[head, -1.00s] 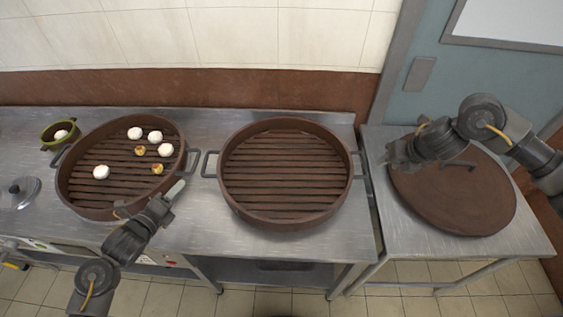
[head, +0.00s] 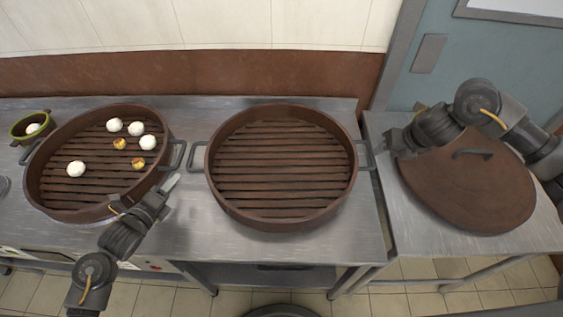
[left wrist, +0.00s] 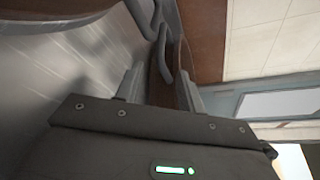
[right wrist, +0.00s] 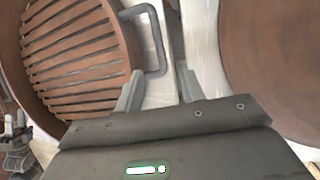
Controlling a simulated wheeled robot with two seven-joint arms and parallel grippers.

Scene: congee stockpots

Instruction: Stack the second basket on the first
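A round brown slatted basket (head: 45,205) holding several white buns (head: 76,169) and yellow-topped pieces (head: 138,163) sits at the left of the steel counter. An empty basket of the same kind (head: 280,172) sits to its right, apart from it; it also shows in the right wrist view (right wrist: 75,60). My left gripper (head: 168,188) is between the two baskets, with its fingers apart in the left wrist view (left wrist: 160,88). My right gripper (head: 385,146) is open beside the empty basket's right handle (head: 367,155), which lies ahead of its fingers in the right wrist view (right wrist: 158,88).
A round brown lid (head: 480,200) with a dark handle lies on the side table at the right, partly under my right arm. A small green bowl (head: 33,127) with a white bun stands at the far left. The tiled wall (head: 200,25) is behind the counter.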

